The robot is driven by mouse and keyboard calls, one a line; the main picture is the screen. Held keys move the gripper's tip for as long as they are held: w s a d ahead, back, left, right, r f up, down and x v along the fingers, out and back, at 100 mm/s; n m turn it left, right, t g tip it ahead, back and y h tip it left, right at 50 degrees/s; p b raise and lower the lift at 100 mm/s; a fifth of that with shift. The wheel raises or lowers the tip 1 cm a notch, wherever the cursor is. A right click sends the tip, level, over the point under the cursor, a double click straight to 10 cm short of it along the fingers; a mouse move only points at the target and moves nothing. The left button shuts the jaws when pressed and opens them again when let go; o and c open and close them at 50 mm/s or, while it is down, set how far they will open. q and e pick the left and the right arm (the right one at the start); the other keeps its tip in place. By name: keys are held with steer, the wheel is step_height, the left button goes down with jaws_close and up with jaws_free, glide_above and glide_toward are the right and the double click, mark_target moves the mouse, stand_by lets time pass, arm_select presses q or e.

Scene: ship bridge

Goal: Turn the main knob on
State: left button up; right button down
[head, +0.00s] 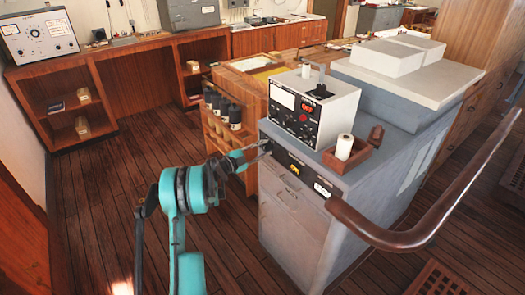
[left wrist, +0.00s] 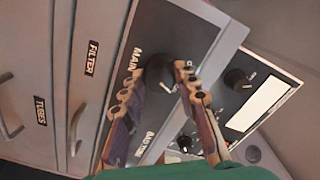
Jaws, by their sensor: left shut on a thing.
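The main knob (left wrist: 161,72) is a dark round knob on a black panel beside the label "MAIN" in the left wrist view. The fingers of my left gripper (left wrist: 159,79) lie on both sides of it, shut on it. In the head view, my left gripper (head: 265,149) reaches the dark panel strip (head: 292,166) on the front of the grey cabinet (head: 282,232). The gripper hides the knob there. A white instrument box (head: 342,106) on the cabinet shows red letters that look like "OFF". My right gripper is not in view.
A brown handrail (head: 405,240) curves past the cabinet at the right. A small wooden box (head: 358,155) with a white roll stands on the cabinet top. A wooden rack with dark bottles (head: 234,115) stands beside the cabinet. The wooden floor at the left is clear.

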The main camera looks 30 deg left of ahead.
arm_select(q)
steer(key=shift+m, duration=0.7)
steer(key=o, duration=1.2)
steer(key=shift+c, duration=0.2)
steer(key=v, duration=1.2)
steer(key=shift+d, duration=0.1)
